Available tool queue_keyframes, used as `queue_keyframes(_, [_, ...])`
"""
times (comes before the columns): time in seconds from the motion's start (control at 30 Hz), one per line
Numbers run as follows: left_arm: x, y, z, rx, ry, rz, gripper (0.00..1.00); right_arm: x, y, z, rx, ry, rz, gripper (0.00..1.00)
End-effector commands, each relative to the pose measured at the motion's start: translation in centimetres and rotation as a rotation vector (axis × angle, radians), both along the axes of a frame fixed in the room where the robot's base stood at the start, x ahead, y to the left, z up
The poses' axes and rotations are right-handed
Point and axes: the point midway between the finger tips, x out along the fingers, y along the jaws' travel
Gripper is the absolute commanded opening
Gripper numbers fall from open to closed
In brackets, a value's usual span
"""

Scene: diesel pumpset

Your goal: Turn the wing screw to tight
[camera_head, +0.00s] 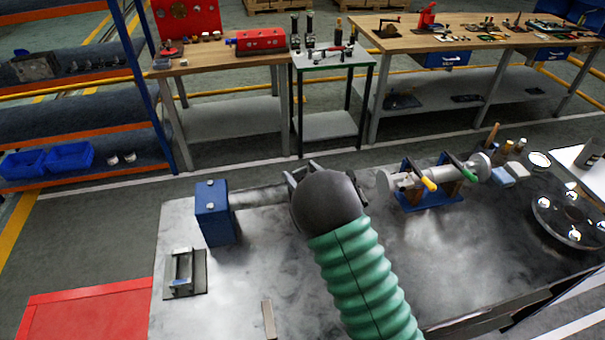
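My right arm, with a dark rounded wrist and a green ribbed sleeve, reaches up over the middle of the grey metal table (260,265). Its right gripper (300,177) points away from me, and only dark bits of it show past the wrist. The wrist hides the fingertips and whatever is between them. A grey bar (258,195) runs from a blue block (214,215) to behind the gripper. Whether the gripper touches the bar cannot be told. I cannot make out a wing screw; it may be hidden behind my wrist. My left gripper is not in view.
Right of my wrist stands a blue stand (430,200) carrying a flanged metal cylinder (405,179) with yellow and green handles. A round bolted flange (570,217) lies at the far right. A plate with a handle (184,273) lies at left. The front-left tabletop is mostly clear.

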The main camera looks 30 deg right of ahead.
Motion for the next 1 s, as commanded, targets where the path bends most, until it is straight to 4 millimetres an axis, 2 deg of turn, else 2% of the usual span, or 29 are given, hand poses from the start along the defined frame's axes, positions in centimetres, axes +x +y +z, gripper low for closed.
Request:
queue_keyframes(0.03, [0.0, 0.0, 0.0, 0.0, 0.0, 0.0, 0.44, 0.0, 0.0, 0.0, 0.0, 0.0, 0.0, 0.58])
queue_keyframes(0.4, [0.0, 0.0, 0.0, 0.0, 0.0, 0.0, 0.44, 0.0, -0.1, 0.0, -0.001, -0.001, -0.001, 0.09])
queue_keyframes(0.47, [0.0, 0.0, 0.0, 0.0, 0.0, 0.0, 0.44, 0.0, 0.0, 0.0, -0.001, -0.001, -0.001, 0.03])
queue_keyframes(0.57, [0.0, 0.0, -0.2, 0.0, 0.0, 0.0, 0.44, 0.0, 0.1, 0.0, 0.0, -0.004, -0.016, 0.03])
queue_keyframes(0.8, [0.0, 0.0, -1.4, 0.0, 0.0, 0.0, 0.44, 0.1, 0.4, 0.0, 0.001, -0.01, -0.2, 0.03])
queue_keyframes(1.0, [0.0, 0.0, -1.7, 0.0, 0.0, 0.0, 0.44, 0.0, 0.4, 0.2, -0.001, -0.006, -0.273, 0.03])
